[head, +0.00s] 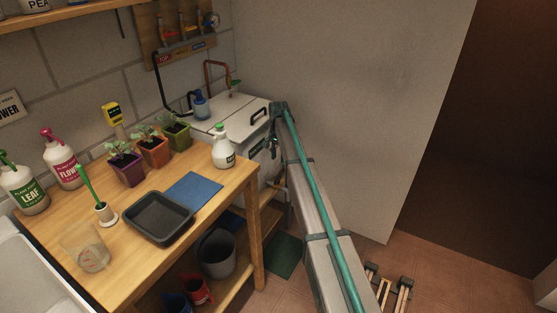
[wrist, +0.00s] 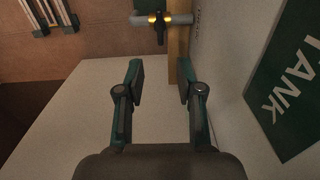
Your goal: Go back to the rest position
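My gripper (wrist: 161,82) is open in the wrist view, with its two green and dark fingers spread apart and nothing between them. Beyond the fingers are a pale surface, a wooden post (wrist: 178,52) and a pipe with a brass valve (wrist: 158,19). In the head view my arm reaches from the lower right up to the white tank, and the dark gripper (head: 272,146) hangs small at its far end, beside the tank's front. Its fingers are too small there to make out.
A green sign (wrist: 290,85) is close on the gripper's right.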

